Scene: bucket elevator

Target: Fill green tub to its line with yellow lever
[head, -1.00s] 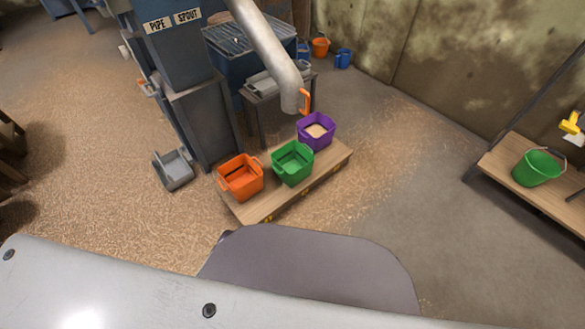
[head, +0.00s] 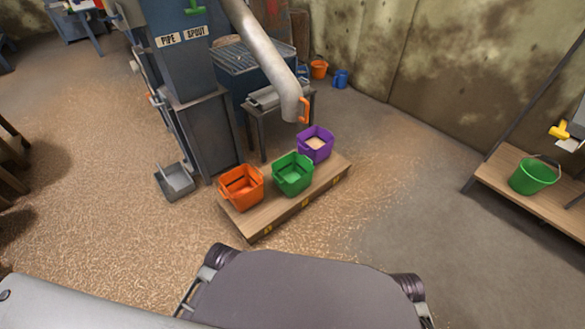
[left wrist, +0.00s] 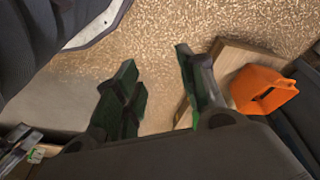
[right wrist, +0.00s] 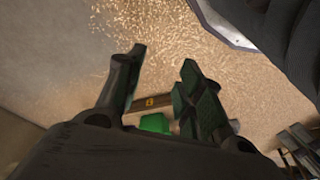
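The green tub (head: 293,174) stands upright in the middle of a low wooden platform (head: 258,216), between the orange tub (head: 241,187) and the purple tub (head: 315,144). The purple tub holds pale grain under the grey spout pipe (head: 265,45); the green tub looks empty. A yellow lever (head: 559,131) shows at the far right. My left gripper (left wrist: 155,75) is open and empty over the floor, with the orange tub (left wrist: 262,90) to its right. My right gripper (right wrist: 163,57) is open and empty; a green thing (right wrist: 155,122) shows between and below its fingers. Neither gripper shows in the head view.
A green bucket (head: 535,175) stands on a wooden bench (head: 513,192) at the right. An orange handle (head: 304,110) is at the spout's mouth. Floor right of the platform is clear.

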